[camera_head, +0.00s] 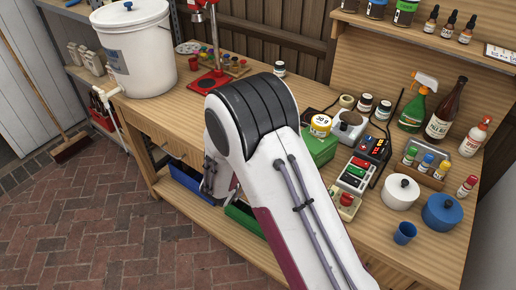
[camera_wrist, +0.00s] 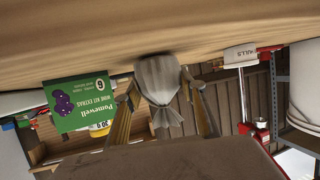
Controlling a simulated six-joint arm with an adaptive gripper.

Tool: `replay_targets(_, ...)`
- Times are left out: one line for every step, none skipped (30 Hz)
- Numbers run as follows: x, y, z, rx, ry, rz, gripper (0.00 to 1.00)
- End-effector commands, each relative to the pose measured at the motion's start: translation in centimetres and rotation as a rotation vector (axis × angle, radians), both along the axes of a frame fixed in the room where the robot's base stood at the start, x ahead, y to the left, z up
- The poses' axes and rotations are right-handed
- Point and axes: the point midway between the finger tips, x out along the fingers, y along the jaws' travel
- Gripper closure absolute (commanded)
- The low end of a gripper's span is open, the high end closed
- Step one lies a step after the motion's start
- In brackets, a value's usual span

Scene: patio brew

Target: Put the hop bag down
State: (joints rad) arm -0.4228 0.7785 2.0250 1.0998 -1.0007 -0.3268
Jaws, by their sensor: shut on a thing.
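The hop bag (camera_wrist: 160,85) is a pale grey cloth sack with a gathered neck, seen in the wrist view. My gripper (camera_wrist: 160,78) has its two fingers on either side of the bag and is shut on it. The wrist picture is upside down, so the neck points down in it. The bag's base is right at the edge of the wooden bench top (camera_wrist: 70,45) in that view; I cannot tell whether they touch. In the head view, my arm hides both bag and gripper.
A green box (camera_wrist: 82,103) with a yellow-labelled jar (camera_head: 320,125) on it stands beside the bag. A small white jar (camera_head: 280,69), a red press (camera_head: 211,80) and a white bucket (camera_head: 140,55) are also there. Bench space near the front left (camera_head: 160,115) is bare.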

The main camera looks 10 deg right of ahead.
Motion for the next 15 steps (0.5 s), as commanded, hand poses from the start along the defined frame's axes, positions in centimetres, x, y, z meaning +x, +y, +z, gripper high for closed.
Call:
replay_targets(0.01,0.0,0.03,-0.001,-0.001,0.0,0.74)
replay_targets(0.02,0.0,0.04,0.0,-0.001,0.0,0.74)
replay_targets(0.01,0.01,0.04,0.001,0.0,0.0,0.74)
replay_targets(0.01,0.01,0.04,0.001,0.0,0.0,0.74)
replay_targets(0.01,0.01,0.04,0.001,0.0,0.0,0.74)
replay_targets(0.01,0.0,0.02,0.001,0.0,0.0,0.74)
replay_targets(0.0,0.0,-0.01,0.0,0.0,0.0,0.74)
replay_targets(0.0,0.0,-0.08,0.0,0.0,0.0,0.74)
replay_targets(-0.01,-0.01,-0.16,0.0,0.0,0.0,0.74)
replay_targets(0.0,-0.01,-0.23,0.0,0.0,0.0,0.74)
replay_targets(0.0,-0.01,-0.28,0.0,0.0,0.0,0.74)
replay_targets(0.0,0.0,-0.25,0.001,0.0,0.0,0.52)
replay_targets(0.0,0.0,-0.25,0.001,0.0,0.0,0.44)
replay_targets(0.01,0.0,-0.24,0.001,0.0,0.0,0.43)
replay_targets(0.01,0.0,-0.24,0.001,0.0,0.0,0.43)
